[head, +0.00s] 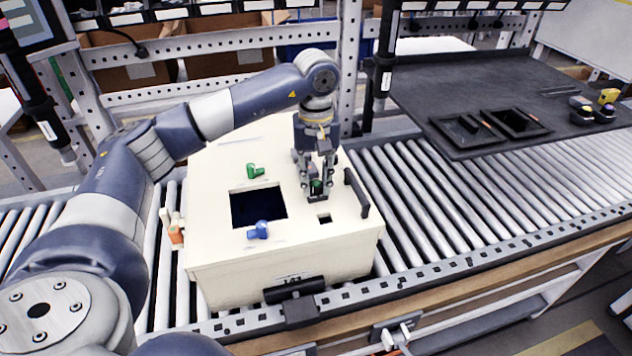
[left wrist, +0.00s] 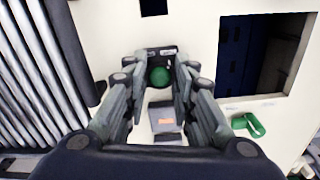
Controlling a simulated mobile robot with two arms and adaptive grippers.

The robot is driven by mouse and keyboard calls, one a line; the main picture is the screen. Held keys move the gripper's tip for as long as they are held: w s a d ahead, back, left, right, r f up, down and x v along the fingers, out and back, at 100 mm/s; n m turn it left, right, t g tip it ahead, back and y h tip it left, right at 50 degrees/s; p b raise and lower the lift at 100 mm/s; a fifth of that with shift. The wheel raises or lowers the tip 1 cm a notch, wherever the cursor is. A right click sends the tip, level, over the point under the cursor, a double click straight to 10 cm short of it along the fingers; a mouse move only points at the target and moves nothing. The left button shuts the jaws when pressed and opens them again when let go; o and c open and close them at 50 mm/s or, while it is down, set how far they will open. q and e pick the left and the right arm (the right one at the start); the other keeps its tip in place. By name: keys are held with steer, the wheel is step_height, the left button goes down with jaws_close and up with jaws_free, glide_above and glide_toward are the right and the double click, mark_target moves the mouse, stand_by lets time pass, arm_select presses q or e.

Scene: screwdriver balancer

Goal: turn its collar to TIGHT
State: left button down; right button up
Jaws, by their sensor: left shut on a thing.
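A large cream box (head: 225,268) sits on the roller conveyor. A round green knob (head: 316,184) stands on a small black base on its top; it also shows in the left wrist view (left wrist: 159,75). My left gripper (head: 317,190) points down at it, its two fingers shut around the green knob. The fingers partly hide the knob and its base. I cannot read any TIGHT marking or the way the collar is turned. My right gripper is not in view.
The box top has a large dark opening (head: 259,208) and a small square hole (head: 324,218). A green fitting (head: 255,171) and a blue fitting (head: 259,230) lie beside the large opening. A black handle (head: 356,192) stands right of the gripper. Bare rollers lie further right.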

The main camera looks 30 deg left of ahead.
mark_target(316, 181)
arm_select(q)
steer(key=shift+r+m, duration=0.15)
steer(key=shift+m, duration=0.25)
steer(key=c, duration=1.3)
jaws_free()
step_height(316, 181, up, 12)
